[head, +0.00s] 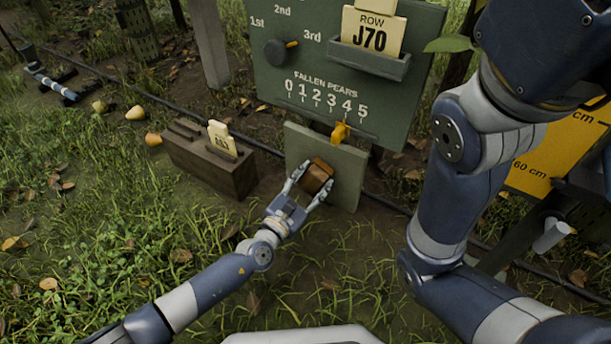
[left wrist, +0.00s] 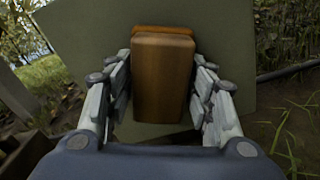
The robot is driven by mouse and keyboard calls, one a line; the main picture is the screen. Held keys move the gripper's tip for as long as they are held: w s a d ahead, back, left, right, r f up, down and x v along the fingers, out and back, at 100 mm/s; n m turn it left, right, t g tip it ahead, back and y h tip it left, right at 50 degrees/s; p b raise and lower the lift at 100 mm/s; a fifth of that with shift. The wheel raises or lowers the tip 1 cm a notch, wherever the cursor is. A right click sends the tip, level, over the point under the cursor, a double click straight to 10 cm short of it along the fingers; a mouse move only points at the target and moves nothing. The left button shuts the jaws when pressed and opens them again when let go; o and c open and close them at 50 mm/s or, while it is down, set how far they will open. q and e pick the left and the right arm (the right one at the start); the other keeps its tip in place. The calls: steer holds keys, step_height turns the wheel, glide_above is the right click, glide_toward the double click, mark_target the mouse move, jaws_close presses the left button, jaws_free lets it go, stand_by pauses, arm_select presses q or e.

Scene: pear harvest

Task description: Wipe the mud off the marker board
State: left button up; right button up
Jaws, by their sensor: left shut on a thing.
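The marker board (head: 347,192) is a plain grey-green panel standing below the larger green sign. No mud can be made out on the part that shows. My left gripper (head: 307,185) is shut on a brown block (head: 317,175), held in front of the board's face. In the left wrist view the block (left wrist: 162,80) sits between both fingers, with the board (left wrist: 232,60) filling the space behind it. The block hides the middle of the board, and whether it touches the board I cannot tell. My right arm crosses the right side of the head view; its gripper is not visible.
The green sign (head: 270,85) with a dial, a yellow slider (head: 340,132) and a J70 card (head: 372,32) stands above. A wooden card box (head: 205,160) is left of the board. Several pears (head: 135,113) lie on the grass. A yellow measuring board (head: 560,150) is at right.

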mark_target(299, 161)
arm_select(q)
steer(key=shift+s+d+r+p, duration=0.1)
steer(key=shift+s+d+p, duration=0.15)
steer(key=shift+s+d, duration=0.5)
steer(key=shift+s+d+p, duration=0.3)
steer(key=shift+s+d, duration=0.2)
steer(key=shift+d, duration=0.5)
steer(key=shift+s+d+r+p, duration=0.1)
steer(key=shift+s+d+p, duration=0.15)
steer(key=shift+s+d, duration=0.5)
steer(key=shift+w+f, duration=0.1)
steer(key=shift+w+a+b, duration=0.5)
steer(key=shift+w+a, duration=0.25)
steer(key=shift+a, duration=0.15)
steer(key=shift+w+a+b, duration=0.45)
steer(key=shift+w+a, duration=0.25)
steer(key=shift+a, duration=0.2)
steer(key=shift+w+a+b, duration=0.45)
steer(key=shift+w+a, duration=0.05)
steer(key=shift+a, duration=0.25)
steer(key=shift+w+a+b, duration=0.4)
steer(key=shift+w+a, duration=0.05)
steer(key=shift+a, duration=0.3)
steer(key=shift+w+a+f+b, duration=0.15)
steer(key=shift+w+a+b, duration=0.45)
steer(key=shift+a+b, duration=0.1)
steer(key=shift+w+a+r, duration=0.2)
steer(key=shift+w+a, duration=0.55)
steer(key=shift+a, duration=0.15)
